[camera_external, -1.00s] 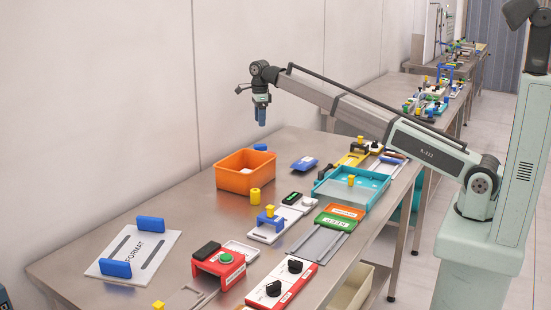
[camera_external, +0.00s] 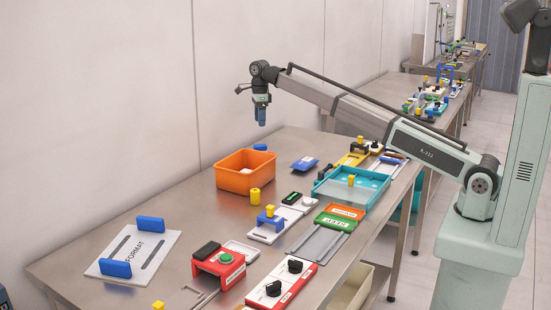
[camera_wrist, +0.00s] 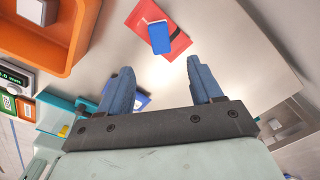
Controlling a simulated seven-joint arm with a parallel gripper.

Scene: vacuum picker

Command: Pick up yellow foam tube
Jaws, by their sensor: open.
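The yellow foam tube (camera_external: 255,195) stands upright on the steel table, just in front of the orange bin, in the external view. It does not show in the wrist view. My gripper (camera_external: 262,117) hangs high above the table, above and behind the tube, over the area of the orange bin's back right corner. In the wrist view my gripper (camera_wrist: 158,68) has its two blue fingers apart, with nothing between them.
The orange bin (camera_external: 236,182) stands behind the tube and holds a pale block (camera_wrist: 38,10). A white slide fixture (camera_external: 267,234) with blue and yellow parts is right of the tube. A teal tray (camera_external: 325,194) lies farther right. Bare table lies left of the tube.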

